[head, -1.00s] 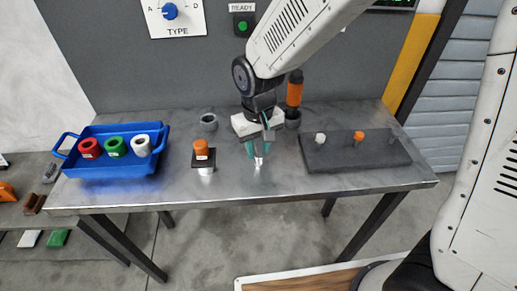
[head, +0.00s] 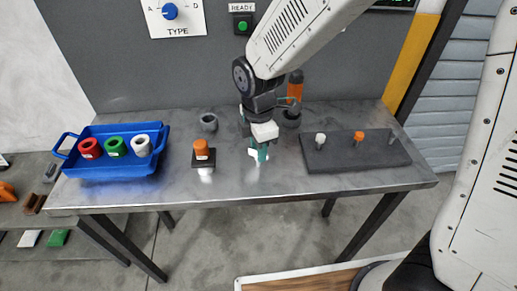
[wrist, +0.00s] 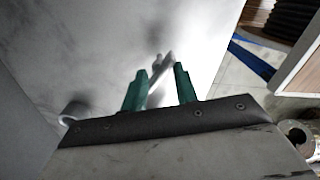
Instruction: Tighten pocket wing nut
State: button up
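My gripper (head: 262,153) points down at the table just left of the dark plate. In the wrist view its two green fingers (wrist: 160,70) stand apart. A pale metal piece with a winged top, which looks like the wing nut (wrist: 157,80), shows between them. I see a gap on its right side; whether the left finger touches it is unclear. In the head view a bright white spot (head: 252,154) shows by the fingertips, and the fingers hide most of the piece there. I cannot make out a pocket.
A blue tray (head: 116,173) with red, green and white rings stands left. An orange-topped piece (head: 201,147) is on a dark square stand. A grey ring (head: 209,122) and an orange-handled tool (head: 295,90) are behind. A dark plate (head: 345,158) with pegs lies right.

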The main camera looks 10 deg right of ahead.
jog(key=shift+r, duration=0.15)
jog(key=shift+r, duration=3.4)
